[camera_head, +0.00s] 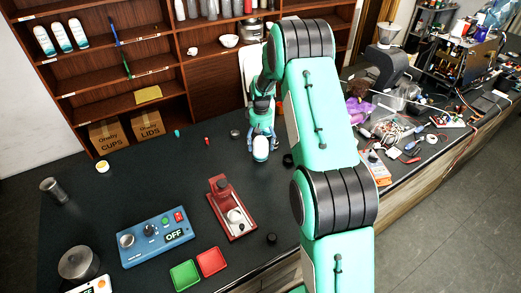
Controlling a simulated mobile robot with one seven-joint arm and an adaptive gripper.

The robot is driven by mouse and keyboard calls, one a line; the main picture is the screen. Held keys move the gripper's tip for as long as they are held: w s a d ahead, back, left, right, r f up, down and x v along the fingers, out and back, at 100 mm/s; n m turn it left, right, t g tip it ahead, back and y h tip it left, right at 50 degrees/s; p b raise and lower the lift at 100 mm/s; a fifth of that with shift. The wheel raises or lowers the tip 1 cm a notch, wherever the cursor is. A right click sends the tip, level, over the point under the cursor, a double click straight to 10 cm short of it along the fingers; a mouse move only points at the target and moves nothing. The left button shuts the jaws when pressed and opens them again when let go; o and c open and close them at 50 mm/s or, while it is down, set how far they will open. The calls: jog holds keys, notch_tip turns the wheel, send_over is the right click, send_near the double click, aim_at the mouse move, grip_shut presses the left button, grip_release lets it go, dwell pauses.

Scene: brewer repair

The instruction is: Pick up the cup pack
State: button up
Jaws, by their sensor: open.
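My gripper (262,133) is at the end of my green arm, low over the dark counter near the middle of the view, and it is open. A small white and teal object (260,152) shows right at its fingertips; I cannot tell whether it is between the fingers or just in front of them. It looks like a cup pack, but the view is too small to be sure. A brown box marked CUPS (107,136) stands on the bottom shelf at left, apart from my gripper. Several white and teal cylinders (62,36) stand on an upper shelf.
A box marked LIDS (147,125) is beside the CUPS box. A blue control box (154,238) reading OFF, a red device (231,207) and green (185,275) and red (212,262) trays occupy the front counter. Clutter fills the right side. The counter's left middle is mostly clear.

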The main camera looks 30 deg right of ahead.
jog(key=shift+f, duration=0.1)
jog(key=shift+a+f, duration=0.15)
jog(key=shift+f, duration=2.4)
jog(key=c, duration=1.4)
